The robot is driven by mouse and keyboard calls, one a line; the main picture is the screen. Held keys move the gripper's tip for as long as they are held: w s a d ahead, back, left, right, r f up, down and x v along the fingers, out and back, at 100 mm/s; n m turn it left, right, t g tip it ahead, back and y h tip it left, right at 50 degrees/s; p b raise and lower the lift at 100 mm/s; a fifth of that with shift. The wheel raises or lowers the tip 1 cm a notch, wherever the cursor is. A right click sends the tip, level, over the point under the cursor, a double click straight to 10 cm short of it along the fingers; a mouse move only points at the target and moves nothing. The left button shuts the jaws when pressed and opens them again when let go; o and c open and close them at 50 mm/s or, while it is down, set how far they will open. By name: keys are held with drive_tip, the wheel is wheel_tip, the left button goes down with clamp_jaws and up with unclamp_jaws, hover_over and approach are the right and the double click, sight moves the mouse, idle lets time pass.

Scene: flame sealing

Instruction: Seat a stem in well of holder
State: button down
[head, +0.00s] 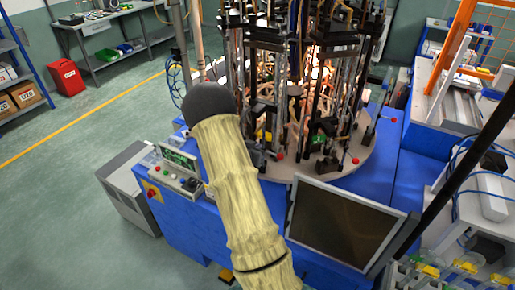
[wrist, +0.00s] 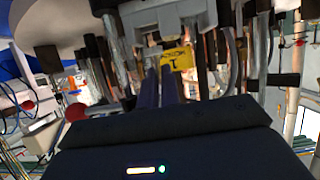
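In the wrist view, my gripper (wrist: 160,88) points away from the camera, its two dark fingers close together. I cannot tell whether anything is between them. Just beyond the fingertips is a grey block-like fixture (wrist: 170,14), with a yellow label (wrist: 177,60) marked with a T below it. It may be the holder; no well in it can be made out. I cannot pick out a stem for certain among the upright rods. In the head view my sleeved arm reaches toward the machine (head: 320,90), and my gripper is hidden behind it.
The machine's round table (head: 345,165) carries several dark upright fixtures with glowing flames among them. A control box (head: 178,170) and a dark monitor (head: 342,222) stand at its front. A bench with racks (head: 470,265) is at lower right.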

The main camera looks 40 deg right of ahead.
drive_tip(key=shift+f+b, duration=0.75)
drive_tip(key=shift+f, duration=0.2)
idle(0.7)
drive_tip(key=c, duration=1.9)
unclamp_jaws()
drive_tip(key=shift+p+v, duration=0.6)
drive_tip(key=shift+v, duration=1.7)
drive_tip(key=shift+d, duration=0.1)
drive_tip(key=o, duration=0.6)
drive_tip(key=shift+c, duration=0.2)
drive_tip(key=shift+r, duration=0.1)
